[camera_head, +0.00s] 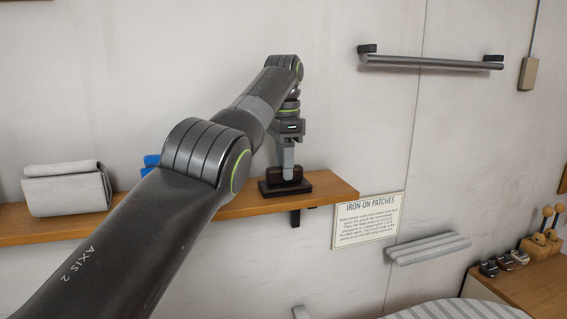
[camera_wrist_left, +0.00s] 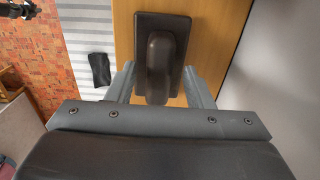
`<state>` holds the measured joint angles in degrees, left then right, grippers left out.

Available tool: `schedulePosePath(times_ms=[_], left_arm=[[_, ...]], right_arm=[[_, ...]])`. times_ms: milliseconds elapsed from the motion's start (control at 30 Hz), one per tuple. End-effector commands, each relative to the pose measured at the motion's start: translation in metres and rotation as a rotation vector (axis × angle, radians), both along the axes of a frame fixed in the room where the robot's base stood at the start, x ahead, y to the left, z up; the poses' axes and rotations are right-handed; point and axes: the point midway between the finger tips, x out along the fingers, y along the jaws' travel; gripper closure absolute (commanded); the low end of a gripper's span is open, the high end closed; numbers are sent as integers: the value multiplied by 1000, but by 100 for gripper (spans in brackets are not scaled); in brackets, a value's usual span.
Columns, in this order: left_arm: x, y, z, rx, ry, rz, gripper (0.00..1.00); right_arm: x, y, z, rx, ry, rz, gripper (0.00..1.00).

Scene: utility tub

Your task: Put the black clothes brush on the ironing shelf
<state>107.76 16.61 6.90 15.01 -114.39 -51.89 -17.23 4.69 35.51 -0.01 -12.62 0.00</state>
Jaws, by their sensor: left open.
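The black clothes brush (camera_head: 285,186), a flat dark rectangular base with a rounded upright grip, stands on the wooden wall shelf (camera_head: 335,193) near its right end. In the left wrist view the brush (camera_wrist_left: 155,60) lies between the fingers, its base longer than its grip. My left gripper (camera_head: 288,170) points down at it from above. Its fingers (camera_wrist_left: 158,82) are apart, one on each side of the grip. Whether either finger touches the brush cannot be told. My right gripper cannot be made out in these views.
Folded grey cloth (camera_head: 67,188) and a blue item (camera_head: 151,162), partly behind my arm, are on the shelf. A sign (camera_head: 367,220) hangs right of it. A striped ironing board (camera_head: 455,311) is below. A small black object (camera_wrist_left: 99,69) lies on striped cloth.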

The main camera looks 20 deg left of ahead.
Motion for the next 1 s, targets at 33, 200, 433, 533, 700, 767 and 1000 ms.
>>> schedulePosePath(times_ms=[33, 200, 433, 533, 700, 767, 1000], left_arm=[[0, 0, 11, 0, 0, 0, 53], [0, 0, 31, -1, 1, 0, 53], [0, 0, 58, -1, 1, 0, 53], [0, 0, 70, -1, 1, 0, 53], [0, 0, 90, -1, 1, 0, 53], [0, 0, 97, 0, 0, 0, 53], [-1, 0, 109, 0, -1, 0, 53]], right_arm=[[0, 0, 11, 0, 0, 0, 100], [0, 0, 31, 0, -1, 0, 100], [1, 0, 58, 0, -1, 0, 100], [1, 1, 70, 1, -1, 0, 100], [1, 1, 90, 2, -1, -1, 100], [1, 2, 96, 2, -1, -1, 100], [1, 3, 106, 3, -2, 0, 100]])
